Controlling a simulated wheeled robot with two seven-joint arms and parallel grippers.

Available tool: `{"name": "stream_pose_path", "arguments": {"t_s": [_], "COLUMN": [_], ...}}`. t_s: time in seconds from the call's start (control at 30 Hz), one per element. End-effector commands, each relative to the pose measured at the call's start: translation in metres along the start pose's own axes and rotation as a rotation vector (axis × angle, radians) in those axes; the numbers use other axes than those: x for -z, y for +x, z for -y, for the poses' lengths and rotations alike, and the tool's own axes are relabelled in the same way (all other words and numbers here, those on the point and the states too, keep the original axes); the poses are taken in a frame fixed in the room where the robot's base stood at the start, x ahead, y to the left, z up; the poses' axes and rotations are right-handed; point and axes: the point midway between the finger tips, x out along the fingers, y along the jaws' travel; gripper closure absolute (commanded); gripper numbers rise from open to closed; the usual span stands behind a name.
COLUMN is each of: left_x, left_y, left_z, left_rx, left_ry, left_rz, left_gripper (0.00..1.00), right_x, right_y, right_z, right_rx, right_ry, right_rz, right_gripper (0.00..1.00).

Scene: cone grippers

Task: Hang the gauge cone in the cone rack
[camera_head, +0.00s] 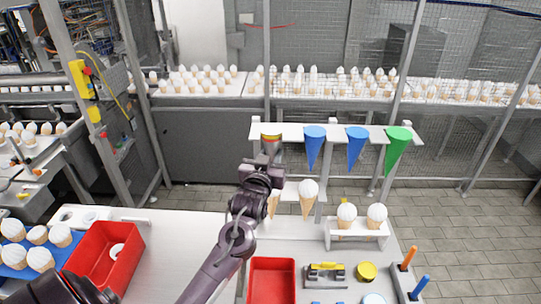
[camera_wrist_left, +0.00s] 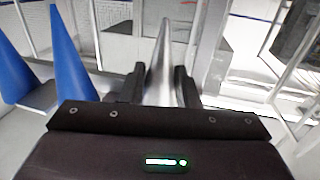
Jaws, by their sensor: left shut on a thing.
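The gauge cone (camera_head: 271,139), grey metal with a yellow-orange band near its wide top, is at the left end of the white cone rack (camera_head: 291,131). My left gripper (camera_head: 268,161) is shut on it from below its top. In the left wrist view the grey cone (camera_wrist_left: 163,62) stands between the two dark fingers (camera_wrist_left: 160,82), its tip pointing up in that picture. I cannot tell whether the cone rests in a rack opening. A blue cone (camera_head: 315,143), another blue cone (camera_head: 357,143) and a green cone (camera_head: 397,146) hang to its right. My right gripper is not in view.
Below the rack, ice cream cones stand in holders, one (camera_head: 308,195) near the gripper and two on a white stand (camera_head: 358,232). Red bins (camera_head: 105,258) (camera_head: 271,280) sit on the white table (camera_head: 180,232). A wire fence stands behind.

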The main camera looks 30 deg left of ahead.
Motion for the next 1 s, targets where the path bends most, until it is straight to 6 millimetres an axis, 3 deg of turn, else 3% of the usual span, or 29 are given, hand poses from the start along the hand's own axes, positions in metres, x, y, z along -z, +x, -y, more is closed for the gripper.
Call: {"name": "stream_pose_path", "arguments": {"t_s": [0.37,0.4,0.6,0.77,0.9,1.0], "left_x": [-0.0012,-0.0012,-0.0011,-0.0011,-0.0015,-0.0015], "left_y": [0.0,0.0,0.0,0.0,0.0,0.0], "left_z": [0.0,0.0,0.0,0.0,0.0,0.0], "left_rx": [0.0,0.0,0.0,0.0,0.0,0.0], "left_ry": [0.0,0.0,0.0,0.0,0.0,0.0], "left_rz": [-0.001,-0.001,-0.001,-0.001,0.0,0.0], "left_gripper": [0.91,0.7,0.46,0.46,0.32,0.32], "right_x": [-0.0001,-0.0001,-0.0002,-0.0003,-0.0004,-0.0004], "right_y": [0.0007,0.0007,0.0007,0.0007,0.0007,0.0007], "right_z": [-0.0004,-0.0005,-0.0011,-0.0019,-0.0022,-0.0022], "right_rx": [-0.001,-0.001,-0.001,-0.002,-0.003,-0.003], "right_ry": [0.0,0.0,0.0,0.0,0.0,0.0], "right_rz": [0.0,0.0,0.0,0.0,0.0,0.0], "right_gripper": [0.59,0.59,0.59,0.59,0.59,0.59]}}
